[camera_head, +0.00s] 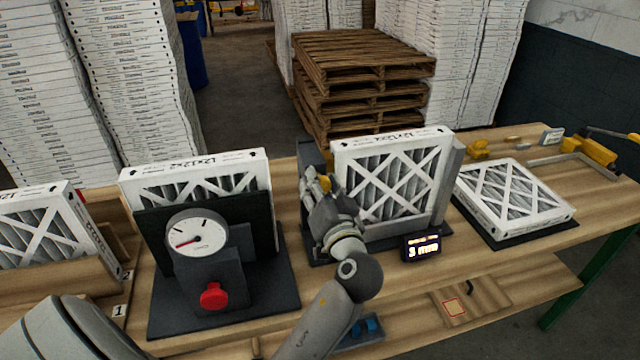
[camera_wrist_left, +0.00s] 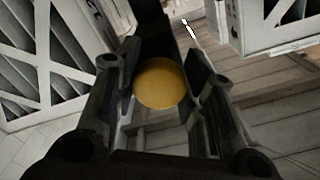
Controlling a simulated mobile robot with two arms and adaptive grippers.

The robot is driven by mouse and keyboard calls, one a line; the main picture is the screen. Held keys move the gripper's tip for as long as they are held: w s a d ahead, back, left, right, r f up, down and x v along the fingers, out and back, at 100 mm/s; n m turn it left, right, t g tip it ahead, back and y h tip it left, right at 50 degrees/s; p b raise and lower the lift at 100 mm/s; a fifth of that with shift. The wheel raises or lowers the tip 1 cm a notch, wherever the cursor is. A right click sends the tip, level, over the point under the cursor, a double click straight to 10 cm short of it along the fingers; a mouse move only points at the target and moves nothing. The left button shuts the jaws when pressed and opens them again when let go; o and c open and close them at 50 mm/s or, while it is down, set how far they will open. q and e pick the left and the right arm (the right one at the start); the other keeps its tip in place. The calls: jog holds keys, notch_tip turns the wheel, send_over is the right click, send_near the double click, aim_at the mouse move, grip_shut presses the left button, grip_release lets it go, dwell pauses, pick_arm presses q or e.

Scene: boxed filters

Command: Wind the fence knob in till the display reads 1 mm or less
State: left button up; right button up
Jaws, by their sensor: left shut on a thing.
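The fence knob is a round yellow disc (camera_wrist_left: 160,84) between the two fingers in the left wrist view. In the head view a small yellow bit of it (camera_head: 325,184) shows at my left gripper (camera_head: 317,188). My left gripper is shut on the knob, at the left end of the dark fixture. The display (camera_head: 422,246) at the front of this fixture reads 3 mm. A white-framed filter (camera_head: 393,178) stands upright in the fixture, against a grey upright plate (camera_head: 450,180) at its right. My right gripper is not in view.
To the left is a dark stand with a dial gauge (camera_head: 197,237), a red knob (camera_head: 213,295) and an upright filter behind. Another filter (camera_head: 512,195) lies flat on a dark mat at the right. Yellow clamps (camera_head: 592,151) lie at the bench's back right.

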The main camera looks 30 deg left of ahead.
pick_arm(q)
jog(key=m+p, duration=0.2)
jog(key=m, duration=0.3)
jog(key=shift+m, duration=0.3)
dwell(0.4)
jog(key=o, duration=1)
jog(key=v, duration=0.7)
jog(key=shift+s+d, duration=0.2)
